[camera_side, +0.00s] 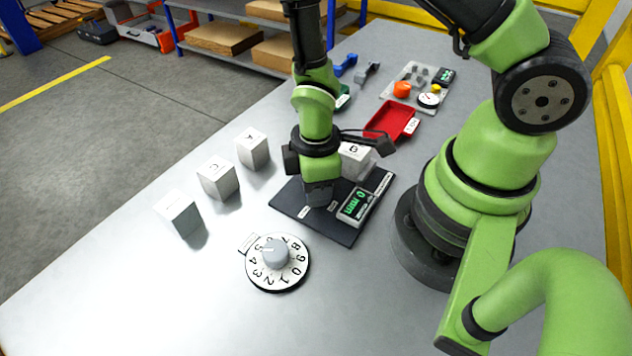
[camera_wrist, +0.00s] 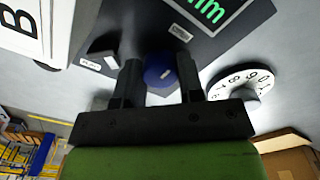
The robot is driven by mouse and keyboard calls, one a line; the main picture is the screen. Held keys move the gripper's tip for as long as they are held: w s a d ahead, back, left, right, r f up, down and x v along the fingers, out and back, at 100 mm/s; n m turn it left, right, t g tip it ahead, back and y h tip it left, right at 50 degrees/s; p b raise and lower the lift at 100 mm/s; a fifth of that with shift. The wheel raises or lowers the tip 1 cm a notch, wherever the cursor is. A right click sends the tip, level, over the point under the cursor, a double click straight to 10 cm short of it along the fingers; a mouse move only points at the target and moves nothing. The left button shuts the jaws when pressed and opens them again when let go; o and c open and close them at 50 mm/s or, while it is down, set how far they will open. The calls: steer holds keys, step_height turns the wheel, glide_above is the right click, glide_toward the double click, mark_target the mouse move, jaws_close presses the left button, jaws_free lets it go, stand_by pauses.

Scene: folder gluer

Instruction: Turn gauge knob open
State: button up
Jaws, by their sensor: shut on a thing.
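The gauge is a dark plate (camera_side: 285,200) with a display (camera_side: 357,203) reading 0 mm. It also shows in the wrist view with part of its green display (camera_wrist: 212,10). A round blue knob (camera_wrist: 159,72) on the plate sits between my fingers. My gripper (camera_side: 318,198) points down over the plate and hides the knob in the side view. In the wrist view my gripper (camera_wrist: 160,80) is shut on the blue knob, one finger on each side. Two small white labels lie on the plate beside the gripper.
A white block marked B (camera_side: 355,162) stands at the plate's back edge. A numbered dial (camera_side: 292,277) with a grey knob lies in front. Three white blocks, one here (camera_side: 217,179), stand to the left. A red tray (camera_side: 392,121) is behind. The front-left table is clear.

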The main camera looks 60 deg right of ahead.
steer(key=shift+w, duration=0.1)
stand_by(0.4)
steer(key=o, duration=0.9)
steer(key=shift+r, duration=0.1)
step_height(320, 180, up, 10)
steer(key=shift+f, duration=0.15)
steer(key=s+r+m+t, duration=0.2)
steer(key=r+m, duration=0.2)
steer(key=r, duration=0.2)
steer(key=s+d+r+m+t+y, duration=0.1)
steer(key=s+r+m+t, duration=0.1)
steer(key=r, duration=0.5)
steer(key=s+r+m+t+y, duration=0.1)
steer(key=s+r+m+t, duration=0.2)
steer(key=r+m, duration=0.3)
steer(key=shift+s+d+r+m, duration=0.25)
steer(key=shift+r+m, duration=0.1)
steer(key=shift+m, duration=0.15)
